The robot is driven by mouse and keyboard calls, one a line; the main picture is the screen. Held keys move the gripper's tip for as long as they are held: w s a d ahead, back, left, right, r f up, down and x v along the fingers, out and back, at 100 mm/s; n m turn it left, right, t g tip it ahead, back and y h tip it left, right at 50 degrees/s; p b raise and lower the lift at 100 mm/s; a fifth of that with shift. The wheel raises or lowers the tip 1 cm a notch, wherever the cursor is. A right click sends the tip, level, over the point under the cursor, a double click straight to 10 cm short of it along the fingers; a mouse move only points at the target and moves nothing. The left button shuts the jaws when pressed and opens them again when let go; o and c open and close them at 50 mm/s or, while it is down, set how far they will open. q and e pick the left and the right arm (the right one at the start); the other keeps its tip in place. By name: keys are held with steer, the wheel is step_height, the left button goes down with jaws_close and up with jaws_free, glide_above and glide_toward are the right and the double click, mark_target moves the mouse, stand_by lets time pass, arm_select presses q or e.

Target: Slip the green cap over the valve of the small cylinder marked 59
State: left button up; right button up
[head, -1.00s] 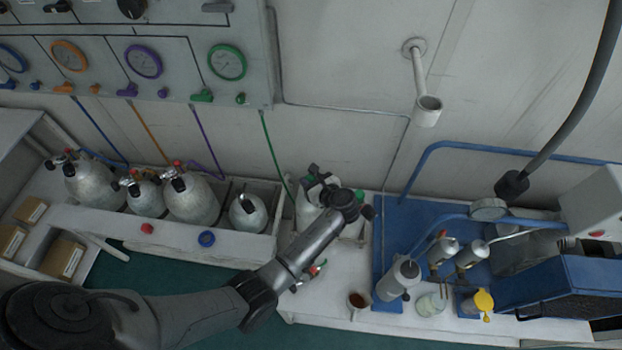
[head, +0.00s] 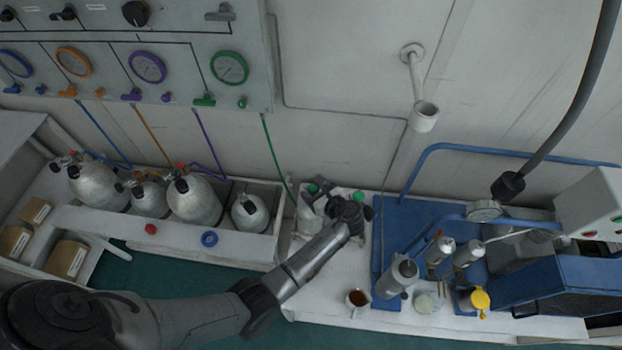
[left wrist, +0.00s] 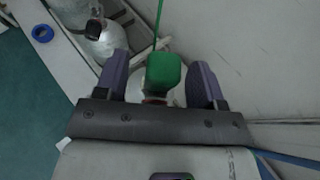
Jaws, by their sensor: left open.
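My left gripper (head: 345,212) is over the white bench in the head view, beside a pale cylinder (head: 307,217). In the left wrist view its two purple-grey fingers (left wrist: 160,82) stand open on either side of a green block-shaped cap (left wrist: 163,70). I see a gap on each side of the cap. A small dark red part and a pale rounded surface show beneath it; what it sits on is mostly hidden. In the head view green bits show at the gripper's left (head: 313,188) and right (head: 358,196). I cannot read the number 59 anywhere. My right gripper is not in view.
Several grey cylinders stand in a white rack (head: 180,233) at the left. A blue ring (head: 209,239) lies on its front ledge. A green hose (head: 275,155) hangs behind my gripper. A mug (head: 357,299) and a grey canister (head: 398,277) stand to the right.

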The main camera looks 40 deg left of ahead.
arm_select(q)
steer(key=w+r+p+v, duration=0.1)
steer(key=p+v, duration=0.4)
steer(key=v, duration=0.5)
steer(key=shift+d+r, duration=0.15)
steer(key=shift+d, duration=0.05)
steer(key=shift+s, duration=0.1)
